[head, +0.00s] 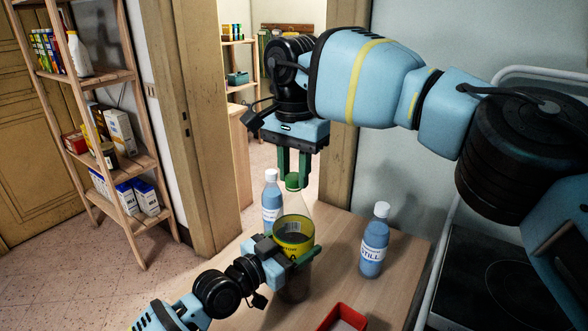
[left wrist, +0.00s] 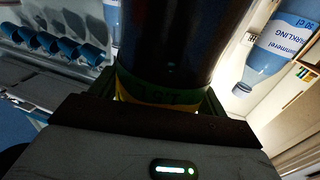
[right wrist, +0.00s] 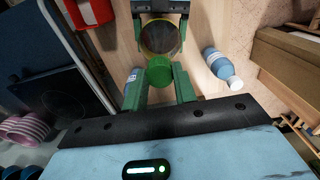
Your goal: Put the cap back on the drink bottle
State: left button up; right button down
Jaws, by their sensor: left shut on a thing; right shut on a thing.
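The drink bottle (head: 293,240) has a yellow label, a dark lower part and a clear upper part. It stands about upright over the table. My left gripper (head: 288,252) is shut around its middle; the left wrist view shows the dark bottle body (left wrist: 170,45) between the fingers. My right gripper (head: 292,178) points down above the bottle, shut on the green cap (head: 292,183). In the right wrist view the cap (right wrist: 159,70) sits between the fingertips, with the bottle (right wrist: 160,36) beyond it. I cannot tell whether the cap touches the bottle's mouth.
A blue water bottle (head: 272,200) stands just behind the drink bottle, and another (head: 374,245) stands to its right. A red tray (head: 342,318) lies at the table's front. Bare table (head: 335,230) shows between the bottles. A stocked shelf (head: 120,165) is at the left.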

jog(key=m, duration=0.7)
jog(key=shift+m, duration=0.4)
jog(key=m, duration=0.7)
jog(key=shift+m, duration=0.4)
jog(key=m, duration=0.4)
jog(key=shift+m, duration=0.4)
jog(key=m, duration=0.6)
jog(key=shift+f, duration=0.1)
jog(key=m, duration=0.4)
jog(key=shift+m, duration=0.4)
jog(key=c, duration=1)
grip_release()
jog(key=shift+c, duration=0.2)
jog(key=shift+r, duration=3.8)
